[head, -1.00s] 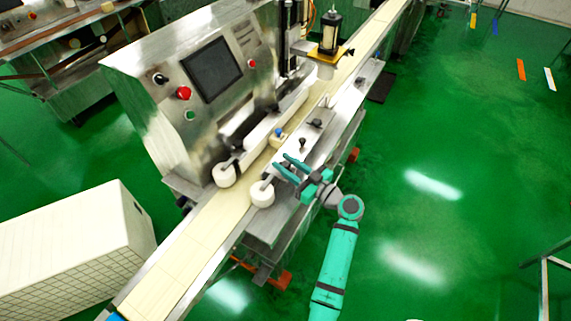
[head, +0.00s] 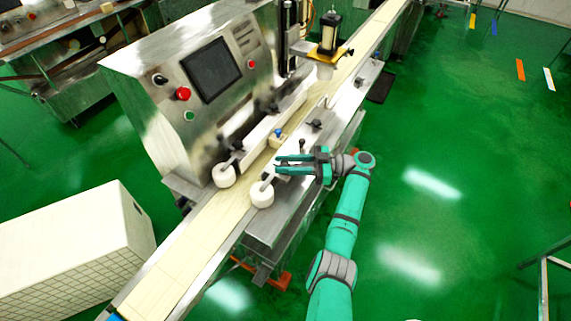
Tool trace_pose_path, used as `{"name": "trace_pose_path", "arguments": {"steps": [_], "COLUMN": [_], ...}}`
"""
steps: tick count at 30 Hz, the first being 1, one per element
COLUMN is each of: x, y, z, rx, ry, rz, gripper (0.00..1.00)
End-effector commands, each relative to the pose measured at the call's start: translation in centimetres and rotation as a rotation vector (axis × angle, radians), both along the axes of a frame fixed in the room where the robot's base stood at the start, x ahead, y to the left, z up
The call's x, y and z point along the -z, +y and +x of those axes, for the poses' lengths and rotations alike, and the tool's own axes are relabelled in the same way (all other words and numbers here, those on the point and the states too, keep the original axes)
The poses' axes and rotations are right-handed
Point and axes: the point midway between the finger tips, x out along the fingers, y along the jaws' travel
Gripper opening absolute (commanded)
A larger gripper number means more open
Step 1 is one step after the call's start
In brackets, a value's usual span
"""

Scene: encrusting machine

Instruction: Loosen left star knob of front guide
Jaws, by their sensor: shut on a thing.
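The front guide (head: 312,137) is the pale rail along the near side of the belt, with a white roller (head: 262,194) at its lower-left end. My gripper (head: 278,165) lies over the left part of this guide, its teal fingers pointing left. It is shut on the left star knob, which is mostly hidden at the fingertips. A second dark star knob (head: 316,124) stands further up the same guide, clear of my gripper. A small dark-topped post (head: 302,146) stands just beyond the fingers.
The cream conveyor belt (head: 203,227) runs diagonally past the guides. The rear guide (head: 262,127) and control panel (head: 211,70) stand behind it. A yellow-plated cylinder unit (head: 329,45) rises further up the line. The green floor to the right is open.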

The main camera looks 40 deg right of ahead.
Motion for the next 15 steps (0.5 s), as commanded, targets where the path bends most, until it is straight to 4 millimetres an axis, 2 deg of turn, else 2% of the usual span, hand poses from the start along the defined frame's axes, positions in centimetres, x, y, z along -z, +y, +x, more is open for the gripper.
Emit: {"name": "trace_pose_path", "arguments": {"steps": [15], "x": [0.38], "y": [0.22], "z": [0.01], "rx": [-0.054], "ry": [0.007], "rz": [0.0], "gripper": [0.07]}}
